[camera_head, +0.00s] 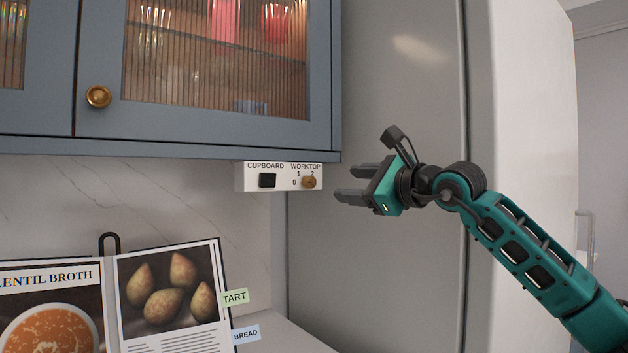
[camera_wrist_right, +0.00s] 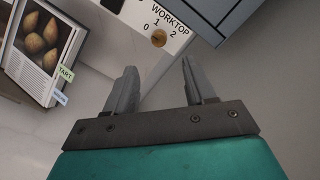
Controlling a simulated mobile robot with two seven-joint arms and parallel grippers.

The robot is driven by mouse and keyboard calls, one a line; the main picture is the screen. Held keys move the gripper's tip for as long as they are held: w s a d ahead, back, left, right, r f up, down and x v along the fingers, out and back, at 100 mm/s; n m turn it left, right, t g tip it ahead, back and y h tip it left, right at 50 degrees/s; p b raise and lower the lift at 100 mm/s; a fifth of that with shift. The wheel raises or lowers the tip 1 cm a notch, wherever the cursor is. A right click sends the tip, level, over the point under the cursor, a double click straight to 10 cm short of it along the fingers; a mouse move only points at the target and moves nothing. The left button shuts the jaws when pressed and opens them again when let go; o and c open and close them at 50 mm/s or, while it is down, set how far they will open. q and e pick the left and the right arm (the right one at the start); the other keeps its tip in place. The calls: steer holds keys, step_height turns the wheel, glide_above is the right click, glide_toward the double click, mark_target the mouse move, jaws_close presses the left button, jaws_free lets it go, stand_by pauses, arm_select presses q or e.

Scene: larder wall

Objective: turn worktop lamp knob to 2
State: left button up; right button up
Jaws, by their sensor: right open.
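The worktop lamp knob (camera_head: 309,182) is a small round brass knob on a white switch box (camera_head: 243,178) under the blue wall cupboard. The marks 0, 1 and 2 stand around it under the word WORKTOP. In the right wrist view the knob (camera_wrist_right: 158,38) lies beyond the fingertips; which mark it points to is too small to tell. My right gripper (camera_head: 343,183) is open and empty, to the right of the knob and apart from it, its two fingers pointing left towards it. It also shows in the right wrist view (camera_wrist_right: 158,76). My left gripper is not in view.
A black switch (camera_head: 267,180) labelled CUPBOARD sits left of the knob. The cupboard (camera_head: 200,145) hangs directly above the box. A tall grey cabinet (camera_head: 400,270) stands behind my right gripper. An open cookbook (camera_head: 172,300) with tabs stands below left.

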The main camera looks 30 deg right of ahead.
mark_target(313, 183)
steer(key=w+p, duration=0.1)
steer(key=w, duration=0.2)
steer(key=w+a, duration=0.1)
steer(key=w, duration=0.2)
steer(key=w+p, duration=0.1)
steer(key=w, duration=0.3)
steer(key=shift+w+a+p, duration=0.1)
steer(key=shift+a+p, duration=0.2)
jaws_close()
